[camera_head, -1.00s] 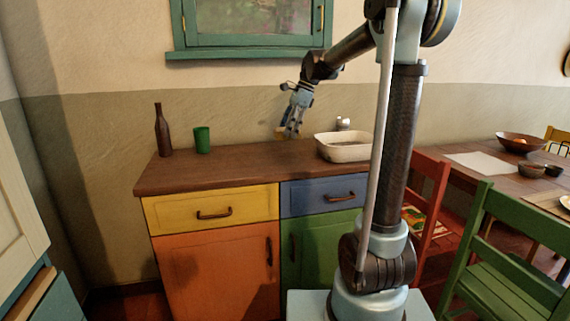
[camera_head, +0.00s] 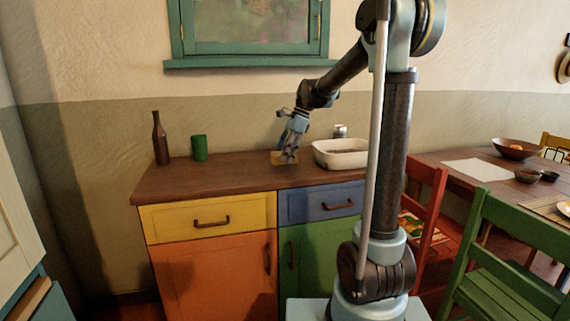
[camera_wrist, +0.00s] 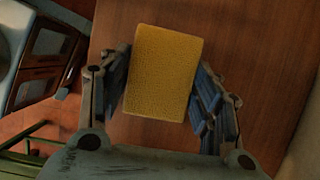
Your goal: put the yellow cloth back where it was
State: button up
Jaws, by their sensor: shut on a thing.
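The yellow cloth (camera_wrist: 163,70) looks like a flat, textured block in the wrist view, between the two fingers of my gripper (camera_wrist: 165,90). In the head view my gripper (camera_head: 286,152) points down over the wooden counter, with the yellow cloth (camera_head: 279,159) at its fingertips. The gripper is shut on it. The cloth is low, close to the counter top, just left of the white basin. I cannot tell whether it touches the counter.
The white basin (camera_head: 340,153) stands right of my gripper, with a small metallic item (camera_head: 340,131) behind it. A green cup (camera_head: 199,147) and a brown bottle (camera_head: 160,138) stand at the left. The counter (camera_head: 222,178) between cup and gripper is clear.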

jog(key=shift+f, duration=1.8)
jog(key=o, duration=1)
jog(key=shift+o, duration=0.2)
jog(key=v, duration=1.2)
jog(key=s+d+f+n+t+h, duration=0.1)
jog(key=s+d+f+n, duration=0.35)
jog(key=s, duration=0.45)
jog(key=s+d+f+n+t+h, duration=0.1)
jog(key=s+d+f+n, duration=0.3)
jog(key=s, duration=0.5)
jog(key=s+d+f+n+h, duration=0.1)
jog(key=s+d+f+n, duration=0.2)
jog(key=s+f, duration=0.4)
jog(key=s+d+f+n+t+h, duration=0.1)
jog(key=s+d+f+n, duration=0.2)
jog(key=s+f, duration=0.5)
jog(key=shift+s+d+n+t, duration=0.2)
jog(key=shift+d+n+t, duration=0.15)
jog(key=shift+d, duration=0.55)
